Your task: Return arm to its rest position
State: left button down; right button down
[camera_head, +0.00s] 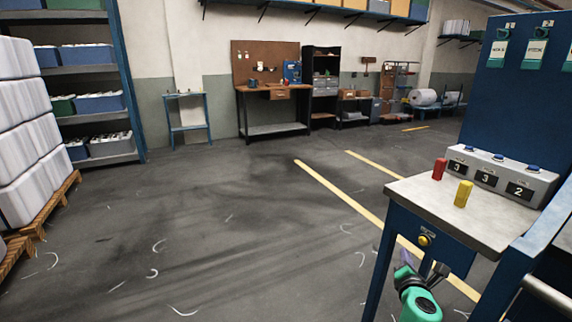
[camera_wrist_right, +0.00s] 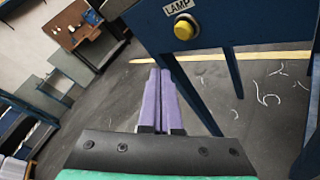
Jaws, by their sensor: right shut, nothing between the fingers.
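My right gripper (camera_head: 406,258) is low at the lower right of the head view, in front of the small table's blue leg and below its top. Its green wrist and purple fingers show. In the right wrist view the two purple fingers of the gripper (camera_wrist_right: 160,74) lie together, shut and empty. The yellow button (camera_head: 425,240) on the table's front is above the gripper and apart from it. In the wrist view the yellow button (camera_wrist_right: 184,29) sits under a LAMP label, up and right of the fingertips. My left gripper is not in view.
The small table (camera_head: 408,192) carries a red block (camera_head: 439,169), a yellow block (camera_head: 463,193) and a grey counter box (camera_head: 500,176). A blue rail (camera_head: 535,240) stands at right. A loaded pallet (camera_head: 62,195) is at left. The middle floor is clear apart from scattered white scraps.

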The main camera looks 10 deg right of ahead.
jog(key=s+a+f+m+g+y+p, duration=0.25)
jog(key=s+f, duration=0.35)
jog(key=f, duration=0.4)
jog(key=s+a+f+m+g+y+p, duration=0.1)
jog(key=s+f+m+g, duration=0.25)
jog(key=s+f, duration=0.45)
jog(key=s+a+f+m+g+y+p, duration=0.15)
jog(key=s+f+m, duration=0.25)
jog(key=f, duration=0.8)
jog(key=s+a+f+m+g+y+p, duration=0.1)
jog(key=s+a+f+m+g, duration=0.1)
jog(key=s, duration=0.7)
jog(key=s+a+f+m+g+p, duration=0.1)
jog(key=s+a+f+m, duration=0.3)
jog(key=s, duration=0.4)
jog(key=s+a+f+m+g+y+p, duration=0.1)
jog(key=s+a+f+m, duration=0.3)
jog(key=s, duration=0.5)
jog(key=shift+s+a+f+g+y, duration=0.15)
jog(key=shift+s+a+g+y, duration=0.25)
jog(key=shift+g, duration=0.45)
jog(key=shift+w+a, duration=0.1)
jog(key=shift+w, duration=0.05)
